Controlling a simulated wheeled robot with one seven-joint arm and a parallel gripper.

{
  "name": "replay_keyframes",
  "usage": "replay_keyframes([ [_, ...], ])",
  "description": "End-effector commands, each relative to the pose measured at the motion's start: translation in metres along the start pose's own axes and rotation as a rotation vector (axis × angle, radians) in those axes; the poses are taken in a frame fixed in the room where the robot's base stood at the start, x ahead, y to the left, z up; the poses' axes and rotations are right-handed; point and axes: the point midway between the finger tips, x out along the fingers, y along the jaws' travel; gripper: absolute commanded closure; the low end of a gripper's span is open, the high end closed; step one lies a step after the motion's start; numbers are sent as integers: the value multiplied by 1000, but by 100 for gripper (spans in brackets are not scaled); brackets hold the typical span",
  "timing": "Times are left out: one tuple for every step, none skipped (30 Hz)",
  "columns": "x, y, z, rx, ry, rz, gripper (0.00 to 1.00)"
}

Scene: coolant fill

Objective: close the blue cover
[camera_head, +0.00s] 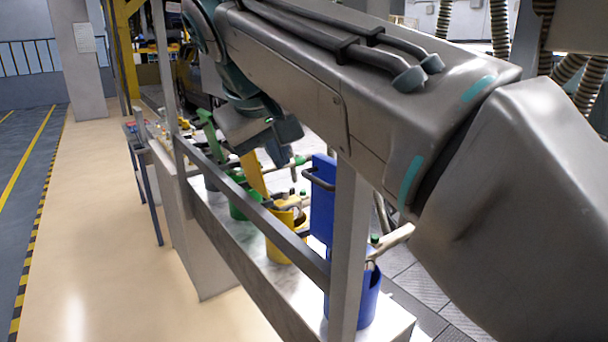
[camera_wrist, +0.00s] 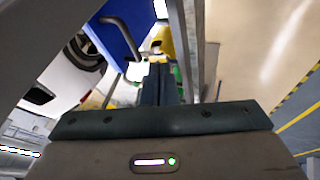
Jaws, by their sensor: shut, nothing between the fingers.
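The blue cover (camera_head: 323,205) stands raised and open above the blue container (camera_head: 368,295) in the head view. A dark bar handle (camera_head: 318,180) sticks out of its face. In the wrist view the blue cover (camera_wrist: 112,35) is at upper left, with the handle (camera_wrist: 128,36) beside it. My gripper (camera_head: 288,158) is to the left of the cover in the head view, near its upper edge. In the wrist view my gripper (camera_wrist: 160,70) has its fingers together and empty, right of the handle and apparently apart from it.
A metal rail (camera_head: 255,210) and a post (camera_head: 348,240) stand in front of the containers. A yellow container (camera_head: 280,243) with a raised yellow cover (camera_head: 252,173) and a green container (camera_head: 240,207) with a raised green cover (camera_head: 210,130) stand further left. The aisle floor (camera_head: 90,220) is clear.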

Motion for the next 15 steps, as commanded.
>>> replay_keyframes([
  [13,0,2,1,-6,1,100],
  [20,0,1,2,-5,0,100],
  [28,0,1,1,-5,0,100],
  [35,0,1,1,-6,0,100],
  [41,0,1,2,-5,0,100],
  [50,0,1,1,-6,0,100],
  [56,1,1,2,-5,0,100],
  [61,0,1,2,-5,0,100],
  [65,5,1,4,-4,1,100],
  [67,11,1,5,-3,1,100],
  [70,14,2,5,-3,1,100],
  [73,19,2,4,-3,1,100],
  [75,22,2,3,-2,1,100],
  [77,24,3,4,-2,1,100],
  [80,27,3,4,-2,0,100],
])
